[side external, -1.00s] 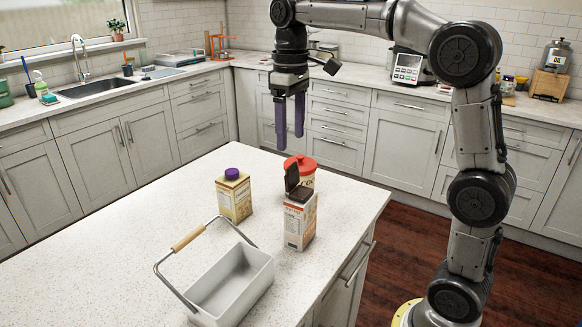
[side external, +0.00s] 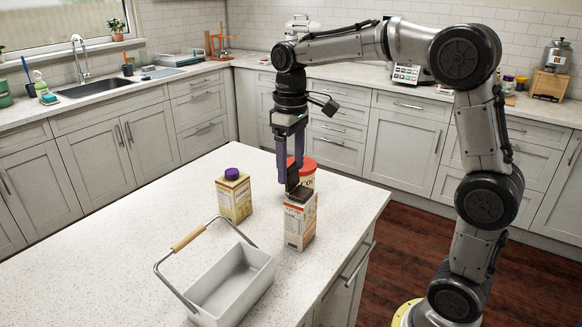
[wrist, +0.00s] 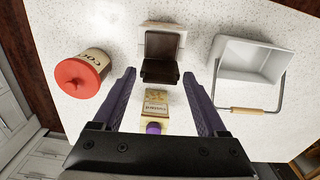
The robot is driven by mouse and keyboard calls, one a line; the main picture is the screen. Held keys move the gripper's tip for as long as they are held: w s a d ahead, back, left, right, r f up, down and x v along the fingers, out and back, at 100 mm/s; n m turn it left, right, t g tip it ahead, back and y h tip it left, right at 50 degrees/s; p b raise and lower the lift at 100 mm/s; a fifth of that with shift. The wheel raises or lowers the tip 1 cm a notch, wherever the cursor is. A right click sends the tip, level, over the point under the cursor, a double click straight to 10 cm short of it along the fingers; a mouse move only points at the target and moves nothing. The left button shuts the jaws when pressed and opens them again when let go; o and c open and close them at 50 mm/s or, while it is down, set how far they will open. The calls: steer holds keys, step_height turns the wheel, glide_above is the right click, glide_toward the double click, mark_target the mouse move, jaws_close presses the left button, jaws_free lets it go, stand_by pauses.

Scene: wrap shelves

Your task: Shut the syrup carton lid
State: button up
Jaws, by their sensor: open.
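The syrup carton (side external: 300,225) stands upright on the island counter, white and orange with a dark brown top. Its dark brown lid (side external: 292,180) is open, standing up from the top; the lid also shows in the wrist view (wrist: 160,71). My gripper (side external: 291,174) is open and points down at the lid, with one purple finger on either side of it. In the wrist view my gripper (wrist: 159,73) has the lid between its fingertips, with gaps at both sides. I cannot tell whether a finger touches the lid in the side view.
A red-lidded canister (side external: 305,177) stands close behind the carton. A yellow carton with a purple cap (side external: 234,196) stands to the left. A grey bin with a raised wooden handle (side external: 235,288) sits in front. The counter's left part is clear.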

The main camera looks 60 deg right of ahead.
steer(key=c, duration=0.4)
steer(key=shift+s, duration=0.8)
steer(key=shift+s, duration=0.1)
steer(key=shift+s+d+r, duration=0.1)
steer(key=shift+s, duration=0.25)
steer(key=shift+s+r, duration=0.1)
